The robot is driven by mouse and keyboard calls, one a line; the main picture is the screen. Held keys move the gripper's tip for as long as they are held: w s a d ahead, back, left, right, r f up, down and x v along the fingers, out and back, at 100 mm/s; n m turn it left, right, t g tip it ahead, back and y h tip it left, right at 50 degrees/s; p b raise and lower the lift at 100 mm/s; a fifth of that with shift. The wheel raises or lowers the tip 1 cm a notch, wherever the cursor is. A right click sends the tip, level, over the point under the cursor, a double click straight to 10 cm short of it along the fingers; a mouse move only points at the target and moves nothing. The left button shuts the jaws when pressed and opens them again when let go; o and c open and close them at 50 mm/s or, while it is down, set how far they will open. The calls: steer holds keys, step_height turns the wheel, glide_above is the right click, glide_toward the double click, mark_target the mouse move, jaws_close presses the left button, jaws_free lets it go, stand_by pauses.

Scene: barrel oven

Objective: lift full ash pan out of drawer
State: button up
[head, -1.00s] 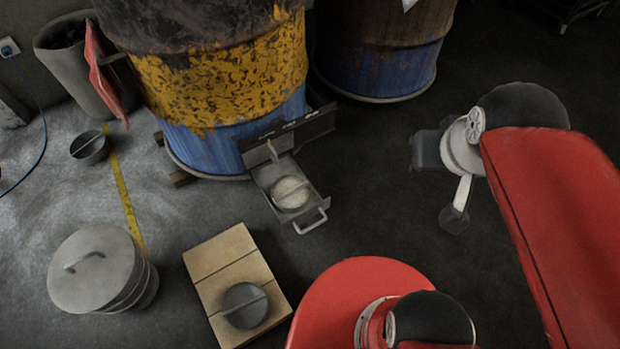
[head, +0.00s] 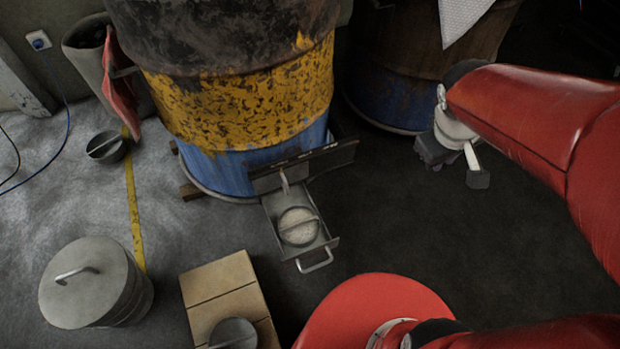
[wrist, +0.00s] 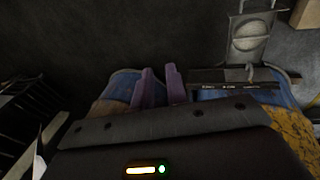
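The ash pan (head: 298,226) is round, holds pale ash and has a bar handle across its top. It sits in the metal drawer (head: 329,243), which is pulled out from the base of the barrel oven (head: 232,110). In the wrist view the pan (wrist: 254,30) and drawer (wrist: 233,42) show at the upper right. My gripper (head: 430,155) is right of the drawer and apart from it in the head view. Its two purple fingers (wrist: 159,70) show in the wrist view with an empty gap between them. The pan's lower part is hidden by the drawer.
A lidded metal bin (head: 70,298) stands at lower left. A wooden board (head: 222,282) carries another round pan (head: 233,333). A further pan (head: 107,147) is on the floor at left. A second barrel (head: 390,98) stands behind. The dark floor right of the drawer is clear.

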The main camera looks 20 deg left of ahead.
steer(key=w+a+f+n+g, duration=0.1)
steer(key=w+a+f+n, duration=0.35)
steer(key=f, duration=0.35)
steer(key=n+g+y+b, duration=0.2)
steer(key=n+g+y, duration=0.3)
steer(key=n, duration=0.9)
glide_above(300, 223)
steer(key=w+d, duration=0.2)
steer(key=f, duration=3)
steer(key=shift+s+a+f, duration=0.2)
steer(key=shift+a, duration=0.05)
steer(key=shift+x, duration=1.2)
steer(key=x, duration=0.5)
steer(key=shift+f, duration=0.45)
steer(key=shift+d, duration=0.1)
steer(key=shift+c, duration=0.4)
